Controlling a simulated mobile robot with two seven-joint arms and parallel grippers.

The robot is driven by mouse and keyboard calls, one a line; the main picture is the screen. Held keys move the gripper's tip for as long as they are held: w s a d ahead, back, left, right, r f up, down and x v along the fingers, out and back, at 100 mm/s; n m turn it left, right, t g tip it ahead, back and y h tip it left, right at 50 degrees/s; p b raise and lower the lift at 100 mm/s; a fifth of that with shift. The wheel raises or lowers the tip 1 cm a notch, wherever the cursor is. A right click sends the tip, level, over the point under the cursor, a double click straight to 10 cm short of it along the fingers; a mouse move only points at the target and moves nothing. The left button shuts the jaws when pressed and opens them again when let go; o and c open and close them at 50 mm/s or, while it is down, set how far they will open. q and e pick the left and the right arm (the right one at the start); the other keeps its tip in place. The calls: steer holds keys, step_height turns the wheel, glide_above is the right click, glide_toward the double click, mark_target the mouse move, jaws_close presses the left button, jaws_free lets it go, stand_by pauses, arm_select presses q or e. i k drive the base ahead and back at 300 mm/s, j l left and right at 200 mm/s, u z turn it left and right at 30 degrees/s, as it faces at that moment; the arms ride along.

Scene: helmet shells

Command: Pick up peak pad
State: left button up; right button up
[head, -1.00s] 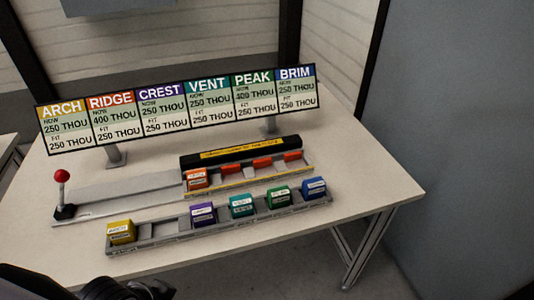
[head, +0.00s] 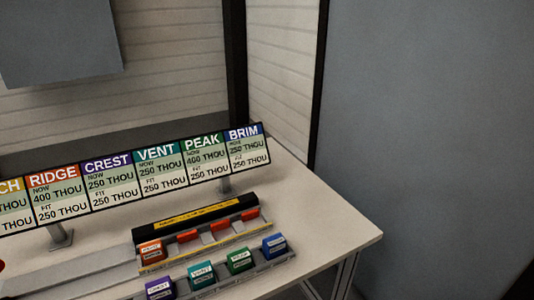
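The green peak pad (head: 239,260) sits in the front tray (head: 216,285), between the teal pad (head: 201,274) and the blue pad (head: 274,246). A purple pad (head: 160,288) stands farther left in the same tray. An orange pad (head: 152,252) sits at the left end of the rear rack (head: 206,238), which also shows red-orange parts. The sign (head: 140,178) lists PEAK with NOW 400 THOU and FIT 250 THOU. Neither gripper shows in the head view.
The table (head: 325,222) has bare room to the right of the trays. The sign stands on posts (head: 60,237) behind the rack. A grey wall panel (head: 430,130) rises at the right. A red knob (head: 2,266) is cut off at the left edge.

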mark_target(239, 260)
steer(key=i+l+u, duration=0.1)
steer(key=l+u, duration=0.15)
steer(key=u, duration=0.2)
steer(key=i+l+u, duration=0.1)
steer(key=l+u, duration=0.55)
steer(key=l, duration=1.05)
steer(key=i+l+u, duration=0.1)
steer(key=l, duration=0.6)
